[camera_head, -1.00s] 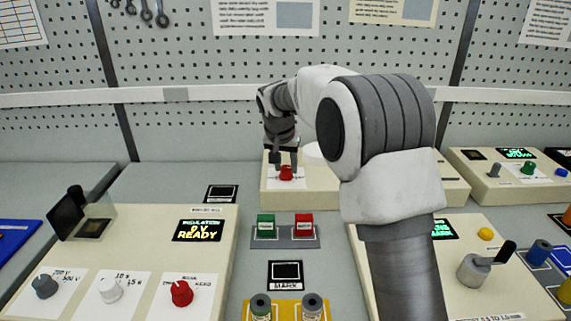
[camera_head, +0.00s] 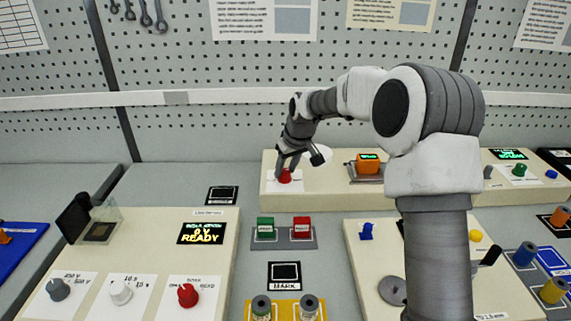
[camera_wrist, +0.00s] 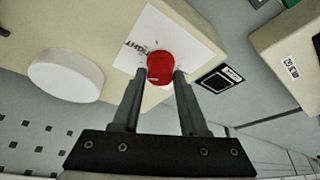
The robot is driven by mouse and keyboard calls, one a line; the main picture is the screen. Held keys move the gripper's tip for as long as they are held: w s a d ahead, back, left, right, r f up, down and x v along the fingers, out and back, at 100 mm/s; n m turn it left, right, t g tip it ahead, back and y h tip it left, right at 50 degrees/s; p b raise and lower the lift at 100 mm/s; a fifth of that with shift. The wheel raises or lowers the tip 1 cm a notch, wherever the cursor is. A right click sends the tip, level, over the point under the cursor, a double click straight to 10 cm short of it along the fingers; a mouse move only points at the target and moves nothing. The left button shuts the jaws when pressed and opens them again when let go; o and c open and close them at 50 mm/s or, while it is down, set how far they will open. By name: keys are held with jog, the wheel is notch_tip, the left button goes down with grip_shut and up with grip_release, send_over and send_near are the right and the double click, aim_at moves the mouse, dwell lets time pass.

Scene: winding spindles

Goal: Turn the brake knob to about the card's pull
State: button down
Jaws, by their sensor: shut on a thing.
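The red knob (camera_head: 285,176) stands on a white dial plate at the left end of the long cream unit (camera_head: 330,190) at the back. In the wrist view the red knob (camera_wrist: 160,68) sits between my two fingertips. My gripper (camera_head: 285,167) is shut on this knob, and it also shows in the wrist view (camera_wrist: 161,75). The print on the dial plate (camera_wrist: 143,45) is partly hidden by the knob, and I cannot read the setting. I cannot make out a card that gives a pull value.
A white round disc (camera_wrist: 65,76) lies beside the knob, and an orange block (camera_head: 368,164) sits further right on the unit. In front are a green block (camera_head: 265,227), a red block (camera_head: 302,227) and a cream box with a READY display (camera_head: 201,232).

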jog(key=shift+n, duration=0.6)
jog(key=shift+y, duration=0.3)
jog(key=shift+c, duration=2.2)
grip_release()
jog(key=p+v, duration=0.2)
jog(key=v, duration=1.5)
jog(key=shift+w+r, duration=0.2)
jog(key=shift+r, duration=0.1)
